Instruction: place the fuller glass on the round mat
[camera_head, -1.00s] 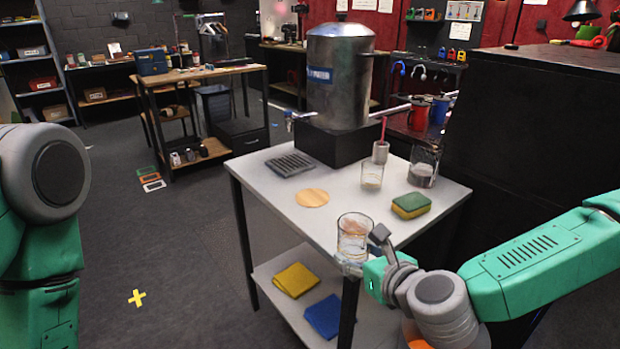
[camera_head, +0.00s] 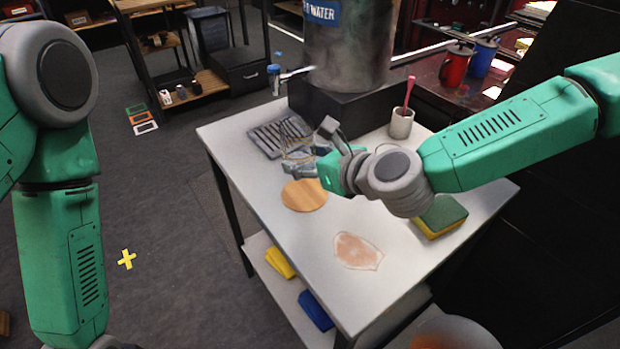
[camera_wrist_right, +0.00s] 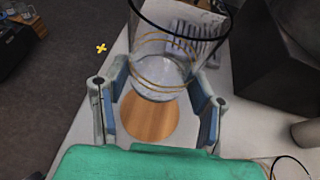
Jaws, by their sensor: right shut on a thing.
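My right gripper (camera_head: 306,150) is shut on a clear glass with gold rings (camera_head: 297,154). The right wrist view shows this glass (camera_wrist_right: 165,72) between both fingers, with its pale base toward the mat. How full it is cannot be told. The round wooden mat (camera_head: 304,196) lies on the white table and is bare in its visible part; it also shows in the right wrist view (camera_wrist_right: 150,118). The glass appears over or just past its far edge; the gap cannot be judged. Another glass rim (camera_wrist_right: 290,166) shows at the wrist view's lower right. My left gripper is out of view.
A grey ribbed rack (camera_head: 272,136) lies behind the mat, near the water urn (camera_head: 350,50). A cup with a red stick (camera_head: 401,123) and a sponge (camera_head: 440,217) stand to the right.

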